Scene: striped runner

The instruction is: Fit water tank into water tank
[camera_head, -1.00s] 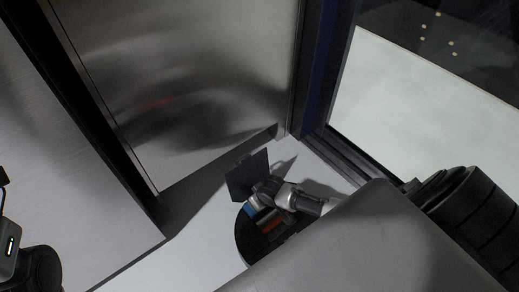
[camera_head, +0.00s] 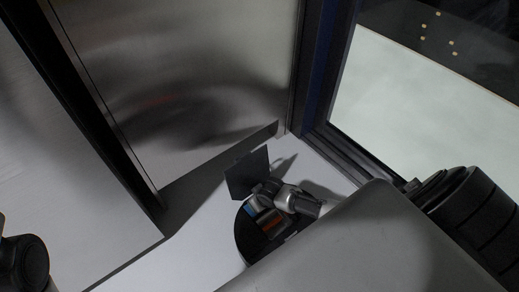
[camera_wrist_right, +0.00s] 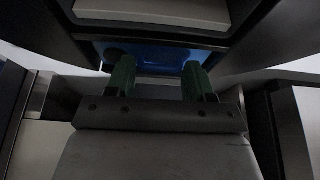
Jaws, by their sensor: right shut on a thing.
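The water tank (camera_wrist_right: 150,54) shows as a blue part with a dark upper edge in the right wrist view. My right gripper (camera_wrist_right: 158,78) has green fingers on either side of the blue part's lower edge and is shut on it. My forearm hides part of the appliance. Whether the tank is seated cannot be told. My left gripper is out of view; only a dark left arm joint shows at the lower left.
The appliance stands on a pale surface (camera_head: 195,225) near a brushed metal panel (camera_head: 200,90). A dark blue frame (camera_head: 318,75) and a window-like pane (camera_head: 400,110) are at the right. Free pale surface lies left of the appliance.

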